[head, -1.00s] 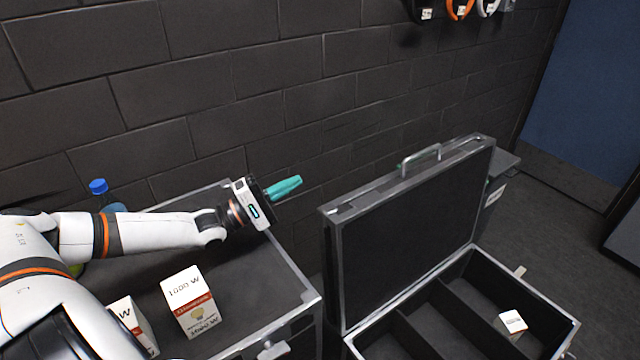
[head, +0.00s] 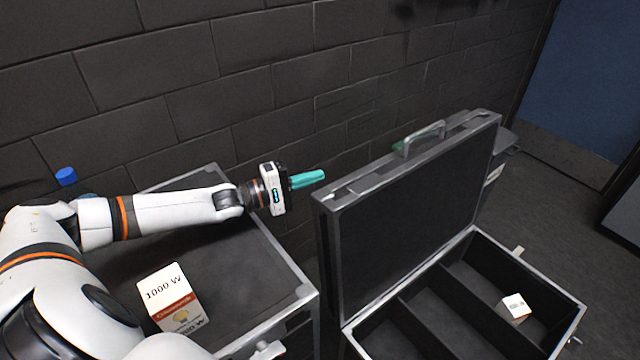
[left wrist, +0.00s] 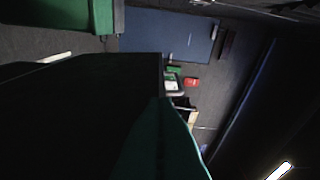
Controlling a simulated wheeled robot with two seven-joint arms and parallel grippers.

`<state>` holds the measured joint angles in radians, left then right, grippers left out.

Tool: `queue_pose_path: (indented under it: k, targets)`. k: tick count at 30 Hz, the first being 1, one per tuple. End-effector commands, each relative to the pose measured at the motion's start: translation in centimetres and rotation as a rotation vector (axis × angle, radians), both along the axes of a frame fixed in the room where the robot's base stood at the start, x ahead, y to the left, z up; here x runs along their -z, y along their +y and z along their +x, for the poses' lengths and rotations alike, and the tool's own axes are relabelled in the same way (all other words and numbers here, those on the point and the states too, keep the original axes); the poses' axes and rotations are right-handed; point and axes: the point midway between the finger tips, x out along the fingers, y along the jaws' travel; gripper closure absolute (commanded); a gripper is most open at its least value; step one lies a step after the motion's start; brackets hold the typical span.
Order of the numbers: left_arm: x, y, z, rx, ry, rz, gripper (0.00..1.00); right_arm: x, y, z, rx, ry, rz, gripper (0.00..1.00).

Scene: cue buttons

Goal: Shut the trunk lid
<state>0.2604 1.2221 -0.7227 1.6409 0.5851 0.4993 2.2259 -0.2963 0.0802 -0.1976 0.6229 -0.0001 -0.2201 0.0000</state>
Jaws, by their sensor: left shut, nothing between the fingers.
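The trunk lid (head: 415,210) stands open, upright, at the right of the head view, with a metal handle (head: 420,138) on its top edge. The trunk's open base (head: 480,237) lies in front of it, split into compartments by dividers. My left gripper (head: 307,179) has teal fingers, is shut and empty, and is just left of the lid's upper left corner, apart from it in the head view. In the left wrist view a large dark surface fills the left and middle; I cannot tell for certain what it is. My right gripper is not in view.
A small white box (head: 514,308) sits in the trunk's right compartment. A dark case (head: 235,250) at the left bears a "1000 W" box (head: 171,300). A blue-capped bottle (head: 66,176) stands behind my arm. A brick wall (head: 290,70) runs behind.

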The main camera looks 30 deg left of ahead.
Motion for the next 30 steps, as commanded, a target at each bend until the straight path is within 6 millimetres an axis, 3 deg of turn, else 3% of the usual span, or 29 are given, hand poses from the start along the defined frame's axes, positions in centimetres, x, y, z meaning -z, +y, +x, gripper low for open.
queue_pose_path:
  k: [1, 9, 23, 30]
  targets:
    - [-0.3, -0.9, -0.6, 0.005, 0.006, -0.004, 1.00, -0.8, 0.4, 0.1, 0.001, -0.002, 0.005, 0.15]
    - [-0.5, -3.1, -1.4, 0.002, 0.004, -0.002, 1.00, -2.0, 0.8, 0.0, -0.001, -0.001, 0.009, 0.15]
    - [-0.4, -3.5, -1.6, 0.002, 0.002, 0.002, 1.00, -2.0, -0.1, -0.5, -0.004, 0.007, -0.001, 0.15]
    - [-1.5, -4.9, -1.7, 0.003, -0.015, 0.043, 1.00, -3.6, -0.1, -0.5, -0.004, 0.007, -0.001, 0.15]
